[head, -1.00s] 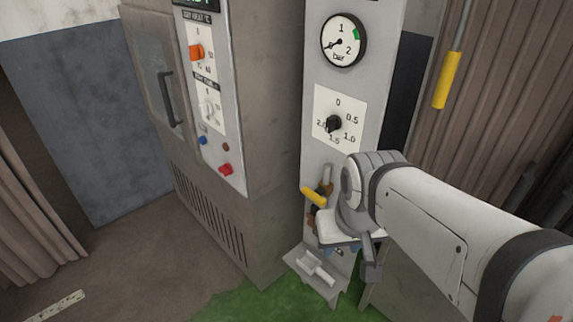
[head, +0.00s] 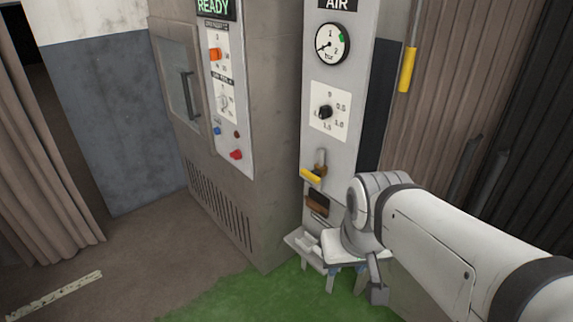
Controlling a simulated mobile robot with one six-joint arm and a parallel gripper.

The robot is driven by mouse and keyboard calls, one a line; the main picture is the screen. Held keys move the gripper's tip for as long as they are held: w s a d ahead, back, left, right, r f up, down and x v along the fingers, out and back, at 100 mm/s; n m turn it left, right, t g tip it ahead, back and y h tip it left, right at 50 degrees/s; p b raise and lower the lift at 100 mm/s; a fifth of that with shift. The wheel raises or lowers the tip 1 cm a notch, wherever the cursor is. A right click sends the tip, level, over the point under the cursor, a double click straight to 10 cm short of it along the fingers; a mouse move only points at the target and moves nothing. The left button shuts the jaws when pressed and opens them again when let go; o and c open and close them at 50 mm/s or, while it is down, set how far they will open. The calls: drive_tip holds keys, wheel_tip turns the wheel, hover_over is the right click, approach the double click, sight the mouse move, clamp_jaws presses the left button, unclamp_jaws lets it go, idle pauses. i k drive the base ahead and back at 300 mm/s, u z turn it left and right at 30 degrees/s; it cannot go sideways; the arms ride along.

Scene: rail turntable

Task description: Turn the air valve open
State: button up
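The air valve (head: 311,175) has a yellow lever on a brass-coloured body, low on the grey panel marked AIR (head: 372,62). The lever lies nearly level, with its free end toward the left. My gripper (head: 362,268) is at the end of my white arm, below and to the right of the valve in the picture, apart from the lever. My wrist hides most of the gripper, so its fingers cannot be made out clearly. The round bar gauge (head: 332,44) above has its needle toward the low end.
A regulator knob (head: 325,112) sits between gauge and valve. A brown cabinet (head: 270,130) marked READY stands left of the panel. A yellow pull handle (head: 407,70) hangs to the right. A small white stand (head: 300,243) is below the valve on green flooring (head: 225,300).

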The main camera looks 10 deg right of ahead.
sight(313, 177)
drive_tip(key=z, duration=0.2)
drive_tip(key=i, duration=0.75)
drive_tip(key=u, duration=0.15)
drive_tip(key=k, duration=1.3)
drive_tip(key=z, duration=0.1)
drive_tip(key=i, duration=1.9)
drive_tip(key=u, duration=0.65)
